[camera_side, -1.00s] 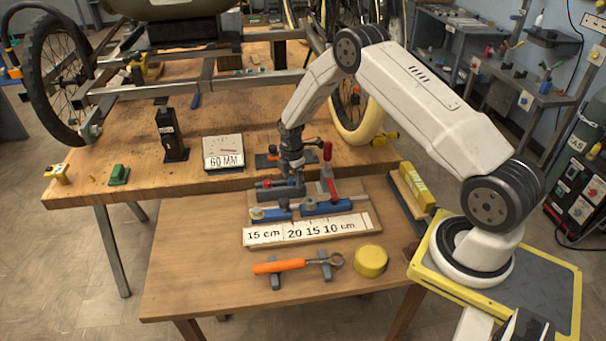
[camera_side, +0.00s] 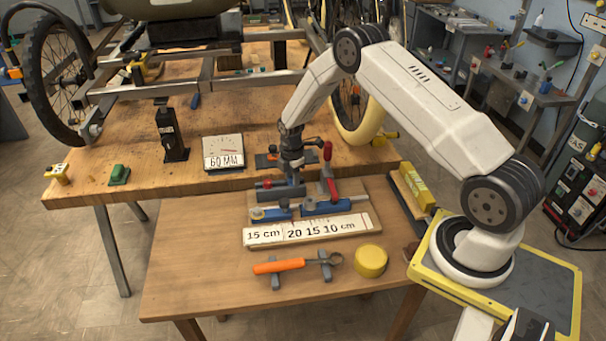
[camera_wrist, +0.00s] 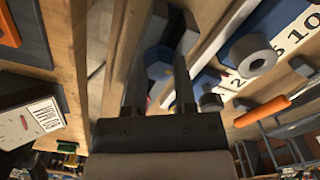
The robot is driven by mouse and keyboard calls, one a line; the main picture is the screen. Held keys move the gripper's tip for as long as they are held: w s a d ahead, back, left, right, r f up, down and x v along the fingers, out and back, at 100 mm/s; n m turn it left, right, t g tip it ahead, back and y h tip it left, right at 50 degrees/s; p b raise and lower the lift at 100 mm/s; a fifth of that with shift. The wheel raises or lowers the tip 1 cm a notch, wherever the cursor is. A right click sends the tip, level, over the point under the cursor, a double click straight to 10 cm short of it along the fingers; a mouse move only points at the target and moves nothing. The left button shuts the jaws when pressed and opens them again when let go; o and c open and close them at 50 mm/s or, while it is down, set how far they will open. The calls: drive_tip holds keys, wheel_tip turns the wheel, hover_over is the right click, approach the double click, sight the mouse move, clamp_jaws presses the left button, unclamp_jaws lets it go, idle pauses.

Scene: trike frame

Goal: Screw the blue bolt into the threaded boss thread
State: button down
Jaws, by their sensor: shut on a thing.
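In the wrist view my gripper (camera_wrist: 160,72) has its two dark fingers on either side of a blue bolt (camera_wrist: 158,56), and it is shut on it. Only part of the blue head shows between the fingers; the shank is hidden. In the side view my gripper (camera_side: 291,182) points down over the back of the fixture board, beside a dark cylinder with a reddish end. The bolt is hidden there. I cannot make out the threaded boss or whether the bolt is in its thread. A grey ring (camera_wrist: 250,55) sits on a blue block to the right in the wrist view.
Blue blocks (camera_side: 327,207) and a white scale strip (camera_side: 305,230) lie on the fixture board. A red-handled clamp (camera_side: 328,170) stands close to the right of my gripper. An orange-handled tool (camera_side: 280,266) and a yellow round piece (camera_side: 371,262) lie in front.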

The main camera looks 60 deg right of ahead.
drive_tip(key=shift+r, duration=0.15)
drive_tip(key=shift+r, duration=0.85)
drive_tip(key=s+a+r, duration=0.3)
drive_tip(key=s+r, duration=0.8)
drive_tip(key=s, duration=0.2)
drive_tip(key=shift+s+a, duration=0.25)
drive_tip(key=shift+a, duration=0.05)
drive_tip(key=shift+w+f, duration=0.45)
drive_tip(key=shift+w, duration=0.35)
drive_tip(key=shift+w+f, duration=0.4)
drive_tip(key=shift+w, duration=0.35)
drive_tip(key=shift+w+f, duration=0.45)
drive_tip(key=shift+w, duration=0.35)
drive_tip(key=shift+f, duration=0.15)
